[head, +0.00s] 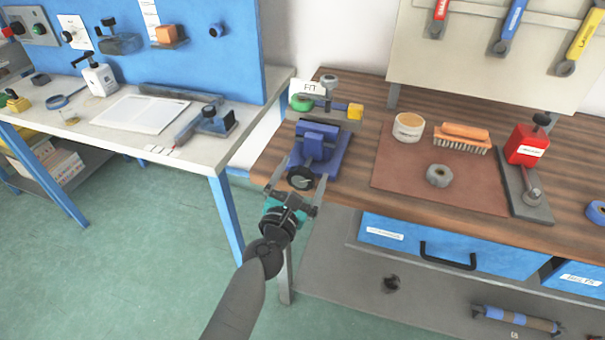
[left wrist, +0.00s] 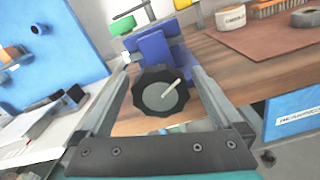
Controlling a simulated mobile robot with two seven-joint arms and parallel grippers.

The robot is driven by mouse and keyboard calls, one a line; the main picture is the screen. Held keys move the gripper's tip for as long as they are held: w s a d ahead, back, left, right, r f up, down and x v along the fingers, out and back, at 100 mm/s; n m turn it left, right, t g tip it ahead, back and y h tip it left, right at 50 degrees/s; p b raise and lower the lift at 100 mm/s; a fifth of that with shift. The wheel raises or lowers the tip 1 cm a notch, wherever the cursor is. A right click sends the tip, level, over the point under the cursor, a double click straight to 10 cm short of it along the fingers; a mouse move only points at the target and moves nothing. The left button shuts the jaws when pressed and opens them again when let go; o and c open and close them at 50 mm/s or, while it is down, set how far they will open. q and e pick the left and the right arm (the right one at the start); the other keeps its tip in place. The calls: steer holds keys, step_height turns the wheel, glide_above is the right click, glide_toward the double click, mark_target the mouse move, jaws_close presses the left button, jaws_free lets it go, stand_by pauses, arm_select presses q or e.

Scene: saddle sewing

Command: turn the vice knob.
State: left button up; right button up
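The blue vice (head: 318,148) stands at the left front corner of the wooden bench; it also shows in the left wrist view (left wrist: 155,52). Its dark round knob (head: 300,178) faces the front edge. In the left wrist view the knob (left wrist: 158,93) is black and many-sided, with a grey face and a pale pointer line tilted up to the right. My left gripper (head: 304,171) is open, one finger on each side of the knob. In the left wrist view (left wrist: 160,75) gaps show between the knob and both fingers. My right gripper is not in view.
Behind the vice are a green and yellow piece (head: 355,111) and a "FIT" card (head: 308,87). To the right, a brown mat (head: 400,174) holds a tub (head: 408,127), a brush (head: 462,137) and a grey roll (head: 439,176). A white table (head: 232,145) stands left, across a gap.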

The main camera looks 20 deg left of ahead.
arm_select(q)
steer(key=shift+s, duration=0.55)
steer(key=s+b, duration=0.3)
steer(key=s, duration=1.1)
steer(key=shift+a, duration=0.3)
